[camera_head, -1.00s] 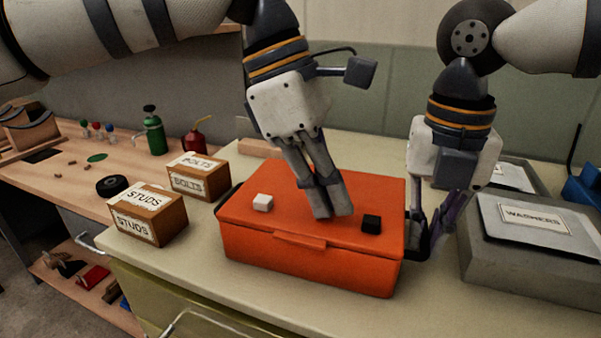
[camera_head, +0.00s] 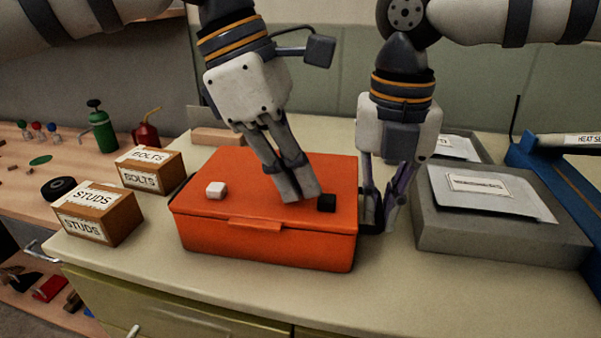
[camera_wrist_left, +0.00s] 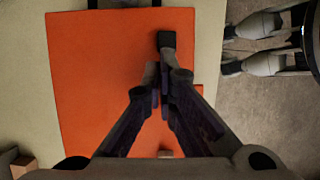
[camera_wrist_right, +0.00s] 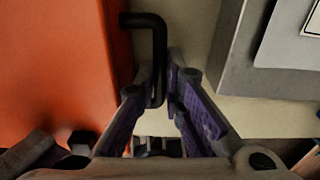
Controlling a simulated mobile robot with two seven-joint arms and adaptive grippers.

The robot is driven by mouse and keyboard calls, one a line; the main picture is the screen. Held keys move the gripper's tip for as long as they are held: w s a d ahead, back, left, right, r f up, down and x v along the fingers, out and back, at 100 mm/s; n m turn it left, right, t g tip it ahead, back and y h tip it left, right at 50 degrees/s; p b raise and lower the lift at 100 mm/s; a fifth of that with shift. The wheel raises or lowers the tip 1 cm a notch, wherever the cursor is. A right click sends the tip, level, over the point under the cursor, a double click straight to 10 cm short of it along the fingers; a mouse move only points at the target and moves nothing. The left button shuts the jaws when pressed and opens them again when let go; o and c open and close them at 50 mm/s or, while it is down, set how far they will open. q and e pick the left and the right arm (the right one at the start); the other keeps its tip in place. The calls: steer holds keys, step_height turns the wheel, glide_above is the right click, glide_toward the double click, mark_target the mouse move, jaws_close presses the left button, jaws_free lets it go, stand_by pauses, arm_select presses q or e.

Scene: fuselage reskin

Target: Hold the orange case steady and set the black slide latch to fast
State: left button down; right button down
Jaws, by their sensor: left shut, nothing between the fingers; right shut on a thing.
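The orange case (camera_head: 255,239) sits closed on the bench. My right gripper (camera_head: 372,228) is shut on the black side handle at the case's right. In the right wrist view the bent handle (camera_wrist_right: 158,50) runs between the fingers.
A STUDS box (camera_head: 94,214) and a BOLTS box (camera_head: 150,171) stand left of the case. A grey bin (camera_head: 505,238) with a labelled lid is at right, beside a blue frame (camera_head: 560,185). The bench in front of the case is clear.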

arm_select(q)
steer(key=a, duration=0.1)
steer(key=a+r, duration=0.1)
steer(key=w+a, duration=0.1)
steer(key=shift+a+r, duration=0.2)
steer(key=shift+a, duration=0.2)
steer(key=s+v, duration=0.1)
steer(key=v, duration=0.7)
steer(key=shift+w+r, duration=0.3)
steer(key=shift+w, duration=0.2)
arm_select(e)
steer(key=c, duration=1.6)
jaws_free()
steer(key=shift+c, duration=0.2)
steer(key=shift+r, duration=0.1)
